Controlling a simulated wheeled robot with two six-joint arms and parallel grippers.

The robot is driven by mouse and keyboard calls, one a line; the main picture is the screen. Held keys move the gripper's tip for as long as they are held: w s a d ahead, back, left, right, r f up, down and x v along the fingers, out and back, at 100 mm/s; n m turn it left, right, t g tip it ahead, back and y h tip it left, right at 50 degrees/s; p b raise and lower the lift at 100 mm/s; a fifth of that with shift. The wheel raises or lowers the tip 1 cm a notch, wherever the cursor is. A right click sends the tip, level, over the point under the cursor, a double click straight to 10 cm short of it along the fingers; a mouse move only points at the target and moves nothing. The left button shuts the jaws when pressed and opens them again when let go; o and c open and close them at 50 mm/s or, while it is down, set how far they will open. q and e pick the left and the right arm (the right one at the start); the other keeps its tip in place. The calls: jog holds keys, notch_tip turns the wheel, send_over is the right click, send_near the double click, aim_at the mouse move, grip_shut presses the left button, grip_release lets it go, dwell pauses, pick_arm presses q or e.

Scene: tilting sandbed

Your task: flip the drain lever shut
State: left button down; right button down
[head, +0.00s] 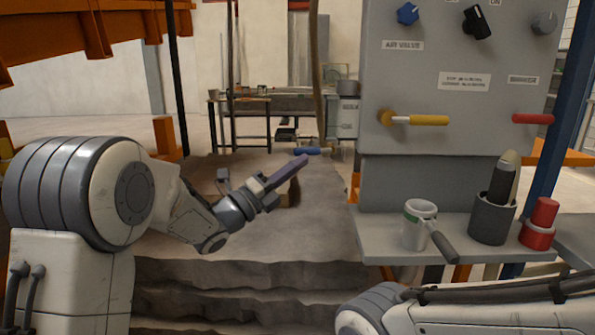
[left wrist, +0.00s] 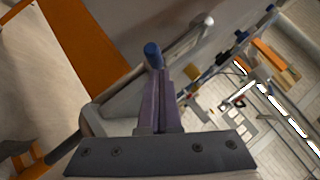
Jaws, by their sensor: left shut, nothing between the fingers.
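A lever with a blue handle (head: 311,151) lies roughly level at the far end of the sandbed (head: 320,210); I take it to be the drain lever. My left gripper (head: 298,163) reaches from the left over the bed, its purple fingers closed and empty. Its tips are close to the blue handle, and overlap its left end in the head view. In the left wrist view a blue rounded end (left wrist: 152,52) shows right at the fingertips (left wrist: 162,75). I cannot tell whether they touch. My right gripper is not in view.
A grey panel on the right carries a yellow-handled lever (head: 428,120), a red handle (head: 532,118) and knobs. Its shelf (head: 395,240) holds a mug (head: 417,225), a dark cup (head: 491,218) and a red item (head: 540,225). A thin post (head: 317,60) rises behind the blue handle.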

pick_arm(q)
jog(key=s+a+f+b, duration=0.3)
jog(key=s+a+f, duration=0.3)
jog(key=s, duration=0.3)
jog(key=w+d+f+n+y, duration=0.2)
jog(key=d+f+n+y, duration=0.2)
jog(key=f+n+y, duration=0.5)
jog(key=s+f+n+g+y, duration=0.4)
jog(key=s+f+n, duration=0.15)
jog(key=n, duration=0.25)
jog(key=s+a+f+n+g+y, duration=0.15)
jog(key=s+f+n+g, duration=0.3)
jog(key=s, duration=0.95)
jog(key=s+f+n+g+y, duration=0.25)
jog(key=s+n+g, duration=0.3)
jog(key=s, duration=0.75)
notch_tip(320, 180, up, 35)
jog(key=p, duration=3.5)
jog(key=shift+w+m+h, duration=0.3)
jog(key=shift+m, duration=0.1)
